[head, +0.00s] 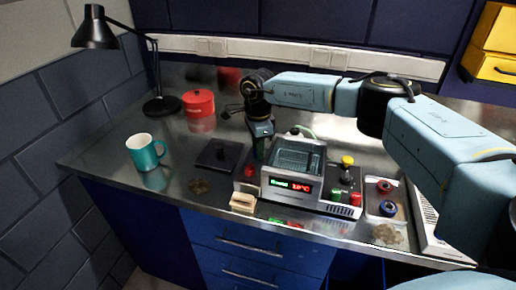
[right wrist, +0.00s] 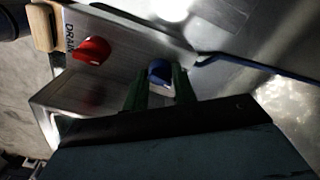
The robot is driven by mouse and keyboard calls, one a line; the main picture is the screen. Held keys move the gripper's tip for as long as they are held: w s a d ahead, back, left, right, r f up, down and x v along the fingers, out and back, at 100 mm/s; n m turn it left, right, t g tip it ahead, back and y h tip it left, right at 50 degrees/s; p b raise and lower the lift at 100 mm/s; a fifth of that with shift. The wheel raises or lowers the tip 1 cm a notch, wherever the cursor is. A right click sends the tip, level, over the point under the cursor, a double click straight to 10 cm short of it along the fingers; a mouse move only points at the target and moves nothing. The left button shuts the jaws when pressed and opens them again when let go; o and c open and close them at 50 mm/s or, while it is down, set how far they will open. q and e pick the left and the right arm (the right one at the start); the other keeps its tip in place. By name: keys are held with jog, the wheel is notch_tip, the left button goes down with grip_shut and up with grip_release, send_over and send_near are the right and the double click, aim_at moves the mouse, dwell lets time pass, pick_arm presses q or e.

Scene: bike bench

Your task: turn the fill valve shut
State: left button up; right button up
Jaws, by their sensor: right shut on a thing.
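The bench machine (head: 290,188) has a lit red and green display and an open tank with a basket (head: 298,158). In the right wrist view, a blue knob (right wrist: 160,71) on its metal side panel sits between the green fingers of my right gripper (right wrist: 160,82), which is shut on it. A red knob (right wrist: 92,50) is on the same panel beside lettering that starts "DR"; it also shows in the head view (head: 250,171). In the head view my right gripper (head: 262,148) points down at the machine's left side and hides the blue knob. My left gripper is out of view.
A dark square lid (head: 218,154) lies left of the machine, with a pale block (head: 243,203) near the front edge. A teal mug (head: 143,151), red-lidded jar (head: 199,110) and black lamp (head: 158,104) stand further left. A parts tray (head: 402,215) is at right.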

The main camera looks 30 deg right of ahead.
jog(key=shift+n, duration=0.9)
jog(key=o, duration=1)
notch_tip(320, 180, up, 14)
jog(key=shift+f+b, duration=0.25)
jog(key=shift+b, duration=0.1)
